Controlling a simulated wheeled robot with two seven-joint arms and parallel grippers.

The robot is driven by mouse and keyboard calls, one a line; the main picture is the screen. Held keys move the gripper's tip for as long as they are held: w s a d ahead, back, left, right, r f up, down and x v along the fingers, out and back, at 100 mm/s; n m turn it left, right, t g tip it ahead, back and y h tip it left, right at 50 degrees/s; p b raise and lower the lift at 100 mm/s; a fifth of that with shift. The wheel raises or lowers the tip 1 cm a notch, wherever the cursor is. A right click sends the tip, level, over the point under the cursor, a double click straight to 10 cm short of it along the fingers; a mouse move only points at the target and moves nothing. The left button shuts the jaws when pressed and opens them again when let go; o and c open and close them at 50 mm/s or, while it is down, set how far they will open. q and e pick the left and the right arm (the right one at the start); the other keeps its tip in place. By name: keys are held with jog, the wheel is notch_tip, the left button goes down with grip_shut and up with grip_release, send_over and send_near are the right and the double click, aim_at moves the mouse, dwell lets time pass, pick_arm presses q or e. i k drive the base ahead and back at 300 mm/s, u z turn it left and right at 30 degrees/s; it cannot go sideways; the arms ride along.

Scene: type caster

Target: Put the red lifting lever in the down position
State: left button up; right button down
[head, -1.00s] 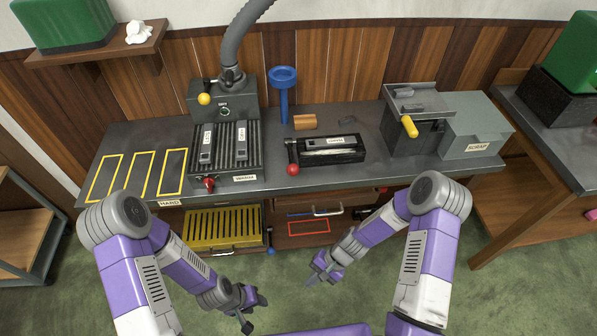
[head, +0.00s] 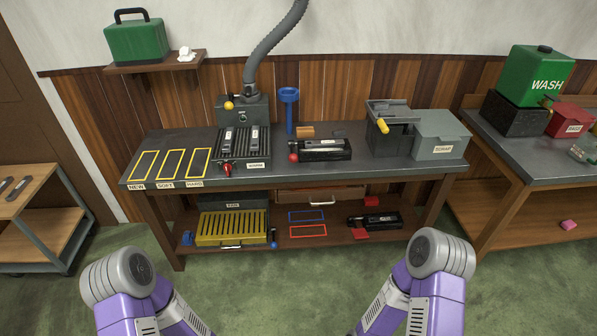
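Two red-ended parts show on the bench, and I cannot tell for sure which is the lifting lever. A red ball-ended handle (head: 293,157) hangs at the left end of the black mould block (head: 325,152), its ball low beside the block. A red knob (head: 227,168) sticks out at the front of the ribbed warming plate (head: 257,152), low on its face. Two grey bars lie on that plate. Neither of my grippers is in the head view; only upper parts of my arms show at the bottom edge, away from the bench.
A blue funnel-topped post (head: 289,110) stands behind the mould block. A grey scrap box (head: 440,135) and a yellow-handled device (head: 390,130) stand to the right. Yellow-outlined spots (head: 170,164) at the left are bare. The lower shelf holds a yellow slotted tray (head: 232,228). Green floor lies in front.

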aim_at(293, 158)
jog(key=u, duration=1.25)
jog(key=i, duration=1)
jog(key=z, duration=0.7)
jog(key=i, duration=0.7)
jog(key=z, duration=0.7)
